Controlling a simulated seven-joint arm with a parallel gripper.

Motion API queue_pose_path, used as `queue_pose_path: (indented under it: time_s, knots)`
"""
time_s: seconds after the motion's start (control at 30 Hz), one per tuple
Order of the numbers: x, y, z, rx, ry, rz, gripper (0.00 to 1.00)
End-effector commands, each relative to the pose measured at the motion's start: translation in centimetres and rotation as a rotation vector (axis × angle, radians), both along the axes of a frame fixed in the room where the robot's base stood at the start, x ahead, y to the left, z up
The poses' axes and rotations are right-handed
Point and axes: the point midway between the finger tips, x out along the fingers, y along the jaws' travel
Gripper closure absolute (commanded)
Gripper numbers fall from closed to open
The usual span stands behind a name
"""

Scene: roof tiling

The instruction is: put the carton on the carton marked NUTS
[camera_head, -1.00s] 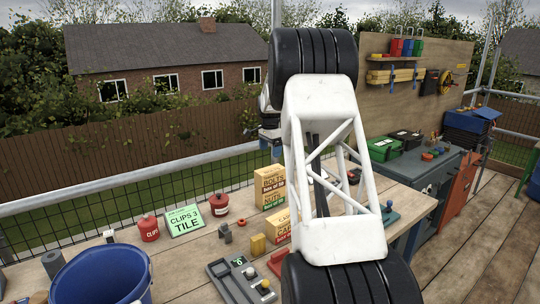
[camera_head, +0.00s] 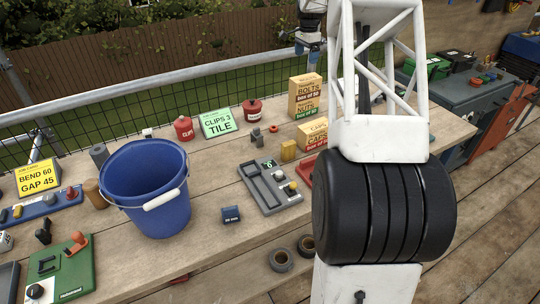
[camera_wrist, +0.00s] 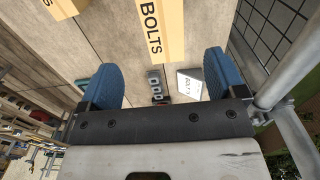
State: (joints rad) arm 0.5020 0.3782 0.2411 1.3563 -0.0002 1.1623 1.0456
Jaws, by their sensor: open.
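The tan carton marked BOLTS (camera_head: 306,84) sits upright on the carton marked NUTS (camera_head: 305,107) at the back of the bench, left of my arm in the head view. A third carton marked CAPS (camera_head: 313,132) stands in front of them, partly hidden by my arm. My gripper (camera_wrist: 160,65) is open, with its blue fingers apart and nothing between them. The BOLTS carton also shows in the wrist view (camera_wrist: 161,28), beyond the fingertips and apart from them. In the head view, my gripper (camera_head: 304,45) is small, above and behind the stack.
A blue bucket (camera_head: 146,190) stands front left. A green CLIPS card (camera_head: 218,123), red tins (camera_head: 184,129), a grey control box (camera_head: 270,187) and a yellow block (camera_head: 288,150) stand left of the cartons. A mesh railing (camera_head: 100,143) runs behind the bench.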

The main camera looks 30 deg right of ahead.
Motion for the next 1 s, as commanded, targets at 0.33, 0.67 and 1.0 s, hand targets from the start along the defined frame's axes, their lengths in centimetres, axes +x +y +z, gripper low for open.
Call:
queue_pose_path:
  time_s: [0.33,0.67,1.0]
  knots:
    - [-3.5,7.5,4.3,-0.014,-0.022,0.164,0.11]
    - [-9.4,16.4,8.3,-0.034,-0.048,0.377,0.11]
    - [-16.7,24.6,10.8,-0.056,-0.073,0.597,0.11]
